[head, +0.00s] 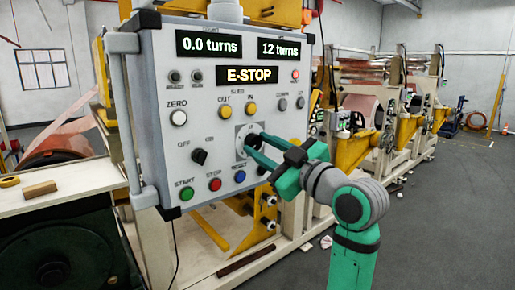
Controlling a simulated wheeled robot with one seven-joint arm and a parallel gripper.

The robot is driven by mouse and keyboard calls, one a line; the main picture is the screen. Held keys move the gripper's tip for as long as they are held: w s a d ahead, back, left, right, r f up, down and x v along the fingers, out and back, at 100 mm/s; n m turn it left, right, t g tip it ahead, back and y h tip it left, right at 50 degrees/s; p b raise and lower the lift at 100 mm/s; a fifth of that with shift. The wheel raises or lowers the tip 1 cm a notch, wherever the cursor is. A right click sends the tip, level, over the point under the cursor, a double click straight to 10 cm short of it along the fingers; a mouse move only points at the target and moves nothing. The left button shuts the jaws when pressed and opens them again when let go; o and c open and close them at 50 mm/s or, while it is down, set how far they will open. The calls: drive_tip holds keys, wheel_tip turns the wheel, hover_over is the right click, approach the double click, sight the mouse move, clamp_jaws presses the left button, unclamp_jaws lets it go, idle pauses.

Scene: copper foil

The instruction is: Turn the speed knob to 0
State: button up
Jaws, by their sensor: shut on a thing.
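The grey control panel (220,150) fills the left middle of the head view. The speed knob (253,140) is a dark knob on a pale square dial plate (243,128) at the panel's lower right. My gripper (256,146) comes from the right with its green fingers shut on the knob. The fingers cover much of the knob, so its pointer and setting cannot be read. The displays read 0.0 turns (209,44), 12 turns (279,49) and E-STOP (249,76).
Close by are a black OFF/ON switch (199,156), green START (187,193), red STOP (214,184) and blue RESET (240,176) buttons. A grey handle bar (128,120) runs along the panel's left side. Open grey floor (450,210) lies to the right.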

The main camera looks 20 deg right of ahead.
drive_tip(key=shift+s+d+r+n, duration=0.1)
drive_tip(key=shift+r+n, duration=0.05)
drive_tip(key=shift+n, duration=0.35)
drive_tip(key=o, duration=1)
drive_tip(key=shift+o, duration=0.2)
